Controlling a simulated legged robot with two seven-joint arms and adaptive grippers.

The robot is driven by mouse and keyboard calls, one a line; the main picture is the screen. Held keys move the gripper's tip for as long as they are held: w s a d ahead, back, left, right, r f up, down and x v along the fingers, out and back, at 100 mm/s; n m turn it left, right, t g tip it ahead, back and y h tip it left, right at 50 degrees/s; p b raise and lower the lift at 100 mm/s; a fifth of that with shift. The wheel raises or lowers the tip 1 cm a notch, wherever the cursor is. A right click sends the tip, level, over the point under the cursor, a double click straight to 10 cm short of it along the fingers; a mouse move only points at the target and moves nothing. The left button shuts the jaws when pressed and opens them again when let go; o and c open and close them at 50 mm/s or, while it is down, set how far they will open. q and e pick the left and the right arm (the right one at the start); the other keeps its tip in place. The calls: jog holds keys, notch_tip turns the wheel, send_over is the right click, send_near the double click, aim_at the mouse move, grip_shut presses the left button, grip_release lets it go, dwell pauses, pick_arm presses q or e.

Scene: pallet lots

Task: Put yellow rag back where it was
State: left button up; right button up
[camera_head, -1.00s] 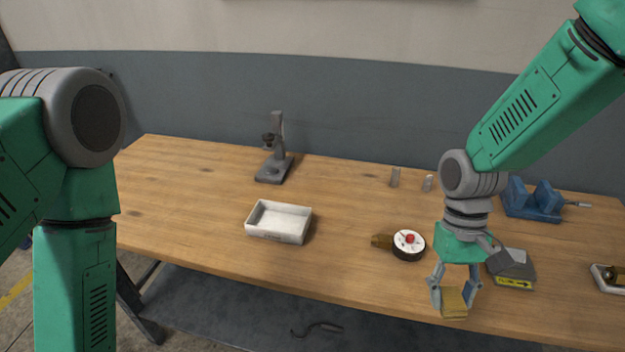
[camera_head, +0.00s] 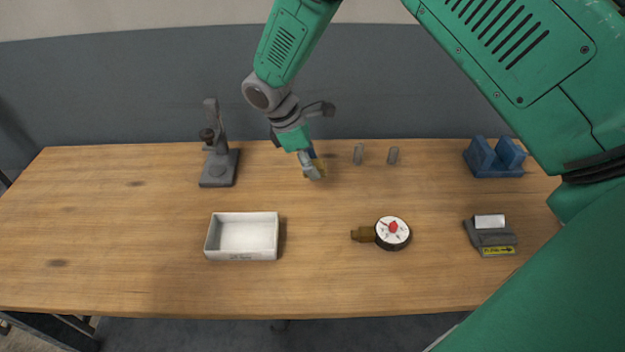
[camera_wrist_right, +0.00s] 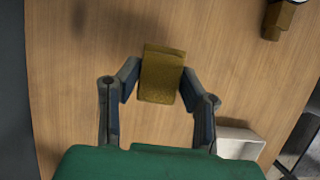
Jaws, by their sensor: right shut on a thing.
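The yellow rag (camera_head: 320,168), a small folded mustard-coloured block, is in my right gripper (camera_head: 311,169) near the back of the wooden table. The gripper partly hides it in the head view. In the right wrist view the rag (camera_wrist_right: 162,72) sits between the two fingertips of my right gripper (camera_wrist_right: 160,82), which is shut on it. Bare wood lies beyond the rag there; I cannot tell whether the rag touches the table. My left gripper is not in view.
The left of the table is clear.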

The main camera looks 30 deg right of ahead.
aim_at(312, 186)
jog(key=shift+a+f, duration=0.15)
jog(key=shift+f, duration=0.55)
jog(key=x, duration=0.3)
jog(key=shift+w+a+f, duration=0.1)
jog(key=shift+w+f, duration=0.1)
jog(key=shift+f, duration=0.25)
jog(key=o, duration=1)
jog(key=shift+a, duration=0.2)
jog(key=v, duration=1.2)
